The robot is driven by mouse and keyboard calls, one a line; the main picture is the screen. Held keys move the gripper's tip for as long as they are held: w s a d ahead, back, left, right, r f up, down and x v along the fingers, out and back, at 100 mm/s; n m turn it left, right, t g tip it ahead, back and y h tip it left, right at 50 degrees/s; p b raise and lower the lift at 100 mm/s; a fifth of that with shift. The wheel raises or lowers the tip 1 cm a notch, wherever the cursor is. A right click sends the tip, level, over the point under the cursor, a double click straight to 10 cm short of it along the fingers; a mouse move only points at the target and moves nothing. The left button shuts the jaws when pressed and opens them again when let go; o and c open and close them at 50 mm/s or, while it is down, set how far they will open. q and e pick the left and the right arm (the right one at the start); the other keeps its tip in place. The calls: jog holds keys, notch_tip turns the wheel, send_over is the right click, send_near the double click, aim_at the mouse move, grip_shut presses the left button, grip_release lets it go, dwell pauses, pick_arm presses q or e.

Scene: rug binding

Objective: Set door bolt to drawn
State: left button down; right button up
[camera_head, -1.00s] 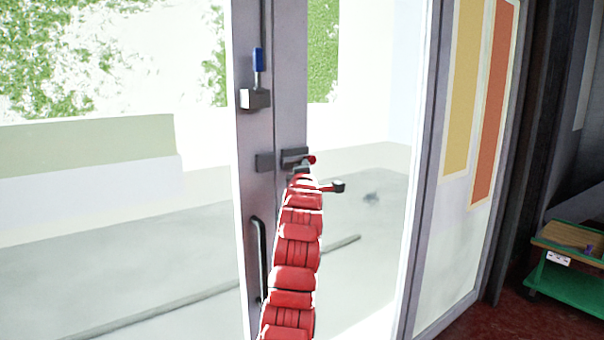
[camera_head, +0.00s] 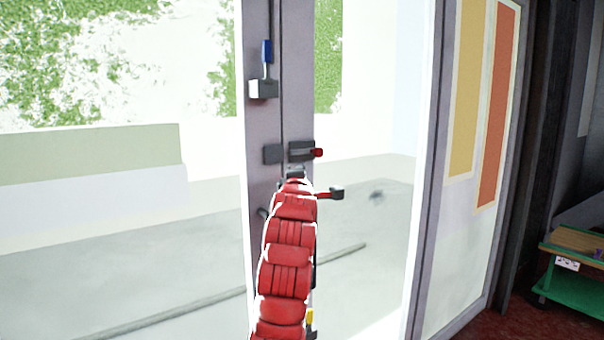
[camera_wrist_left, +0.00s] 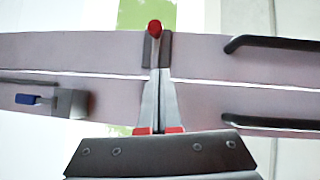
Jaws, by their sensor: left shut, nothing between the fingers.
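The door bolt (camera_head: 300,152) is a dark horizontal housing on the right door leaf, with a red knob (camera_head: 318,153) at its right end. A dark keeper block (camera_head: 273,154) sits level with it on the left leaf, across the seam. I cannot tell whether the bar crosses the seam. In the left wrist view the red knob (camera_wrist_left: 154,27) lies just beyond the tips of my left gripper (camera_wrist_left: 158,72). Its fingers are shut and empty, covering part of the bolt; contact is unclear. In the head view my left gripper (camera_head: 294,172) is just below the bolt. My right gripper is out of view.
A blue-handled bolt (camera_head: 267,52) with a grey block (camera_head: 262,89) is higher on the left leaf. Dark door handles (camera_wrist_left: 268,43) show in the left wrist view. A green cart (camera_head: 573,290) stands at the far right.

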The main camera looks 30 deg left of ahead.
pick_arm(q)
jog(key=shift+b+v, duration=0.3)
jog(key=shift+v, duration=1.25)
jog(key=shift+s+r, duration=0.1)
